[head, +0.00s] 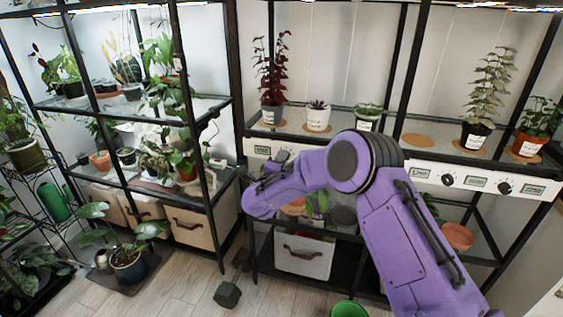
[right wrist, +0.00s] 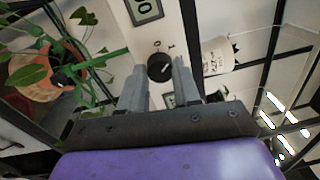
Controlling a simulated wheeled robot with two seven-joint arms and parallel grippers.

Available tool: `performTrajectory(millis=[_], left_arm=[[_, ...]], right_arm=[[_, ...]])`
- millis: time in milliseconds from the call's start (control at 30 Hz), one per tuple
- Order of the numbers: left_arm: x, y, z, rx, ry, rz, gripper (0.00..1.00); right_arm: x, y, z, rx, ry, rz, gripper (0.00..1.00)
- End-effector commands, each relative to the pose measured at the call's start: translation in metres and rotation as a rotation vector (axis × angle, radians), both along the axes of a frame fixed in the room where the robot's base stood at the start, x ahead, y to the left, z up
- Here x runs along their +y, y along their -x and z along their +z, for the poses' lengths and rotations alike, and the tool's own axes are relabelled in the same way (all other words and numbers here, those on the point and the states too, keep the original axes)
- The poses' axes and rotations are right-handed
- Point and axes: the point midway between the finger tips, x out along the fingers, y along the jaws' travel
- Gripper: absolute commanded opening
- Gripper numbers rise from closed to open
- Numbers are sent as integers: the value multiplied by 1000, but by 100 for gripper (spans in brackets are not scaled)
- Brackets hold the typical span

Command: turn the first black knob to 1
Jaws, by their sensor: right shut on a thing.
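My right gripper (head: 277,163) is at the left end of the white control panel (head: 425,173) in the head view. In the right wrist view its two grey fingers (right wrist: 159,83) stand on either side of a black knob (right wrist: 160,67) and are shut on it. The marks 0 and 1 show on the panel beside this knob. The knob has a small pale mark, but its exact setting is hard to read. In the head view the gripper hides most of this knob. My left gripper is not in view.
Two more black knobs, one left (head: 447,179) and one right (head: 504,188), sit farther along the panel between displays. Potted plants, such as a red-leaved one (head: 271,80), stand on the shelf just above. Black shelf posts flank my purple right arm.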

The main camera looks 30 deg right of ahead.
Motion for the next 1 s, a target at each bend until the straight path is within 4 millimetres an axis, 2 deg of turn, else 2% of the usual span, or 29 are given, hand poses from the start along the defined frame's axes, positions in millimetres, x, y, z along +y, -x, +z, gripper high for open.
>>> performTrajectory(millis=[167,200,267,533,633,1000], left_arm=[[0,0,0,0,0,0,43],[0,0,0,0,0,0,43],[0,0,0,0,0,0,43],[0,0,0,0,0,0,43],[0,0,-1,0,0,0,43],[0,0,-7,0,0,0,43]], right_arm=[[0,1,-2,3,-2,0,1],[0,1,-2,3,-2,0,42],[0,0,-2,2,-2,0,57],[1,0,-1,0,-1,0,57],[8,5,-1,0,-2,2,57],[69,58,-6,1,-1,2,57]])
